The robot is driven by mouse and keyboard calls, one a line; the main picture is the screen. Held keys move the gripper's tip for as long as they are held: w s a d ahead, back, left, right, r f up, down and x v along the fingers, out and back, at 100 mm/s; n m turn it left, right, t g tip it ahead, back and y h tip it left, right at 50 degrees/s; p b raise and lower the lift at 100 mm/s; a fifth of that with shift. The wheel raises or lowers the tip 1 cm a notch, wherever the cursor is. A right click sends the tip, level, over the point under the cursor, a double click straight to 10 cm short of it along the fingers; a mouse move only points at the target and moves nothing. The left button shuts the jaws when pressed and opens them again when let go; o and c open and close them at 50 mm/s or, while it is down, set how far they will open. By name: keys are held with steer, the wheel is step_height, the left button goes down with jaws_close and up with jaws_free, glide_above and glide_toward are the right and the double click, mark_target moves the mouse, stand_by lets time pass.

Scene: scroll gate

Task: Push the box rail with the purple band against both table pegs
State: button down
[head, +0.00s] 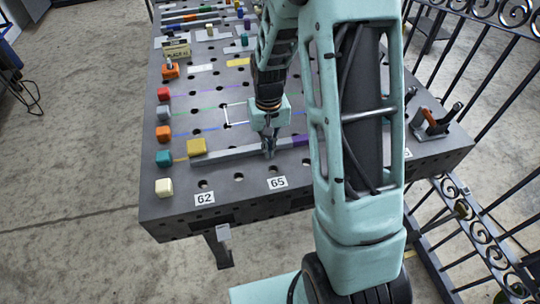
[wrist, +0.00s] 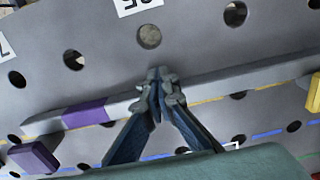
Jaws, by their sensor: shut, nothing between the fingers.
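The grey box rail (head: 232,154) lies across the table near its front edge. Its purple band (head: 300,140) is near the right end in the head view and at the left in the wrist view (wrist: 85,113). A yellow block (head: 196,146) stands just behind the rail's left end. A purple block (wrist: 33,157) stands near the banded end in the wrist view. Both may be the pegs; I cannot tell whether the rail touches either. My gripper (head: 269,153) is shut and empty, its tips (wrist: 158,78) at the rail's front side, left of the band in the head view.
The table (head: 240,190) is full of holes, with labels 62 (head: 205,198) and 65 (head: 277,183) at its front edge. Coloured blocks line the left edge, including teal (head: 163,158) and cream (head: 164,187). A tool holder (head: 434,122) stands at right. My arm hides part of the table.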

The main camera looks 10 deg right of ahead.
steer(key=shift+w+r, duration=0.1)
steer(key=shift+w, duration=0.1)
stand_by(0.3)
steer(key=shift+s, duration=1.25)
step_height(320, 180, up, 8)
steer(key=p, duration=0.5)
